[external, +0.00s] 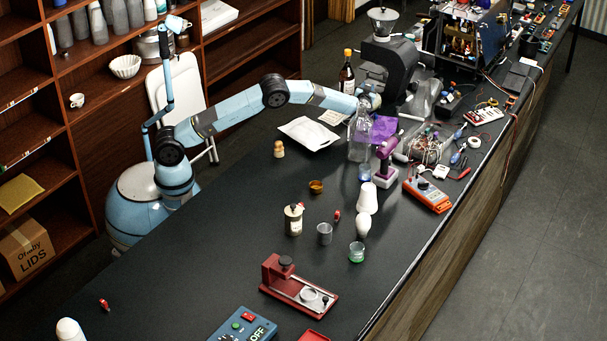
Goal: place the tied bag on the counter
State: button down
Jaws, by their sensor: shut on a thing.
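My gripper (367,101) is at the end of my blue arm, above the far middle part of the dark counter (235,235). It is shut on a clear, see-through bag (360,142) with a narrow neck, which I take to be the tied bag. The bag hangs upright below my gripper, and its lower end is close to the counter top. I cannot tell whether it touches the counter. The fingertips are small and partly hidden.
A purple sheet (383,127) and a purple-and-white device (386,165) are just right of the bag. A white packet (312,133) lies left. A dark bottle (346,75) and black grinder (389,70) stand behind. The counter's near left is mostly clear.

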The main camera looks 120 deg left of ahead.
jog(key=c, duration=0.8)
grip_release()
jog(key=shift+o, duration=0.2)
jog(key=shift+w+d, duration=0.15)
jog(key=shift+d, duration=0.15)
jog(key=shift+v, duration=3.4)
